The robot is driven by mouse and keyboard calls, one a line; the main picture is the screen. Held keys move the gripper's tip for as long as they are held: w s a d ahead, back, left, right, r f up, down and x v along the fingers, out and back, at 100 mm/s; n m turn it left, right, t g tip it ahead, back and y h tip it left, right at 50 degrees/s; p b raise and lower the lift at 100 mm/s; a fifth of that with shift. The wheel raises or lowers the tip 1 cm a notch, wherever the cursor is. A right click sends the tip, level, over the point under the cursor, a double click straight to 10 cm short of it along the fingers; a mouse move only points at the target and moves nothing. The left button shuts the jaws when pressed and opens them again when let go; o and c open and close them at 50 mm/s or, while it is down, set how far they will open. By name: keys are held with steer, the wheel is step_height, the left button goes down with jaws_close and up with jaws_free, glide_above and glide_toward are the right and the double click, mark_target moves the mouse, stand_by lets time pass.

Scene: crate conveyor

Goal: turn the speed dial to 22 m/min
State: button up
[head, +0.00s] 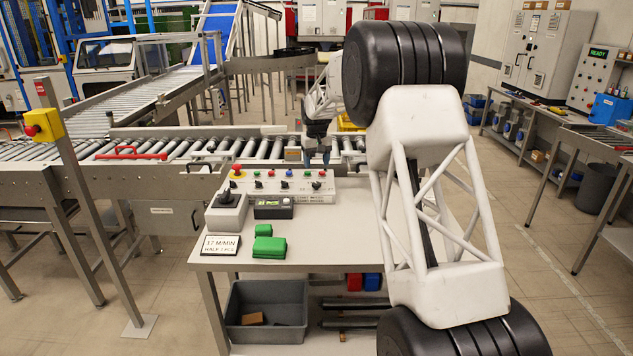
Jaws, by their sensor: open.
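The control panel (270,194) is a pale sloped box on the table, with a red mushroom button (237,168), small coloured buttons and several small dark knobs (284,184). I cannot tell which knob is the speed dial, and its scale is too small to read. A card (220,245) at the table's left edge appears to read "17 M/MIN" on its top line. My gripper (318,160) is open, small and dark in this view, above the back right part of the panel. It appears empty and apart from the knobs; its exact height is unclear.
A joystick box (228,200), a small black meter box (273,208) and green blocks (269,247) stand in front of the panel. The roller conveyor (230,150) runs behind. A grey bin (267,310) sits below. My arm covers the table's right side.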

mark_target(316, 183)
steer(key=shift+f, duration=0.1)
steer(key=shift+f, duration=3.8)
steer(key=c, duration=0.9)
